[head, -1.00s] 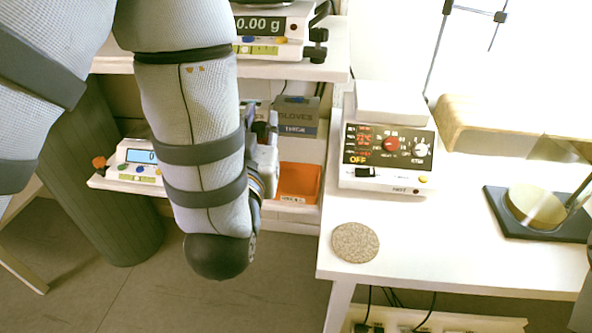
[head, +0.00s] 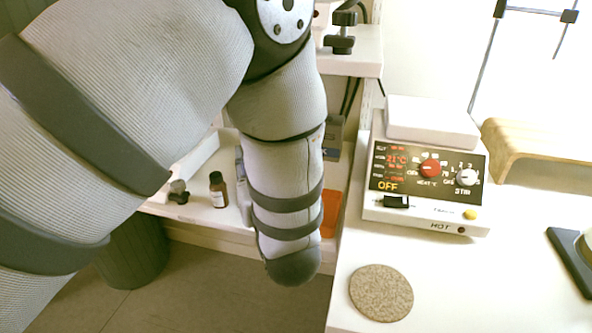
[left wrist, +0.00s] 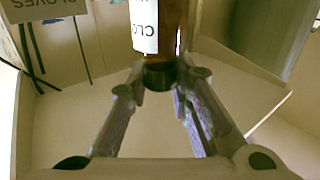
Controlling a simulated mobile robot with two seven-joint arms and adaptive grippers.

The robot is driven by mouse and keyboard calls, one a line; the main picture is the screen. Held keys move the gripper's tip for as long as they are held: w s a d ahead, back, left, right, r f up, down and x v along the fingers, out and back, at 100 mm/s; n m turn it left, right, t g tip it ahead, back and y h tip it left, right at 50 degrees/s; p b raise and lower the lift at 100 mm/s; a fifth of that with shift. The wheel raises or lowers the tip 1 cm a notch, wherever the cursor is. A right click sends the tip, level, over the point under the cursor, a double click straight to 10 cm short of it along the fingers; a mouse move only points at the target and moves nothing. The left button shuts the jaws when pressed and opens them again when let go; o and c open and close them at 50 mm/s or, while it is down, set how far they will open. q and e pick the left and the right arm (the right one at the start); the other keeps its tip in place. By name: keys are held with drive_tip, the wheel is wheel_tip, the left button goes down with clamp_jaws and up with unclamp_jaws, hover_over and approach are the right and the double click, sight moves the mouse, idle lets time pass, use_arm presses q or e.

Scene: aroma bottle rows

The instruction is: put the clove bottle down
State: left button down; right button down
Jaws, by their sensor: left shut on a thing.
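In the left wrist view, my left gripper (left wrist: 160,80) is shut on the black cap of an amber bottle. This clove bottle (left wrist: 172,30) has a white label on which "CLO" can be read. Its upper part in the picture is cut off by the frame edge, and I cannot tell whether its base touches the shelf. In the head view my left arm hides the held bottle and most of the gripper, over the lower shelf (head: 205,217). My right gripper is not in view.
Another small dark-capped brown bottle (head: 217,190) stands on the lower shelf, left of my forearm. An orange bin (head: 329,212) is partly hidden behind my arm. At right, a hotplate (head: 425,190) and a round cork mat (head: 381,293) are on the white table.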

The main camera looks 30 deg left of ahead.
use_arm(q)
drive_tip(key=shift+w+a+f+b, duration=0.2)
drive_tip(key=shift+w+f, duration=0.2)
drive_tip(key=shift+f, duration=0.6)
drive_tip(key=shift+w+a+f+b, duration=0.25)
drive_tip(key=shift+w+f, duration=0.1)
drive_tip(key=shift+f, duration=0.65)
drive_tip(key=shift+w+a+f+b, duration=0.2)
drive_tip(key=shift+w+f, duration=0.2)
drive_tip(key=shift+f, duration=0.6)
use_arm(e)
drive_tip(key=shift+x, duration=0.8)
use_arm(q)
drive_tip(key=shift+f, duration=0.15)
drive_tip(key=c, duration=1.4)
unclamp_jaws()
drive_tip(key=shift+c, duration=0.2)
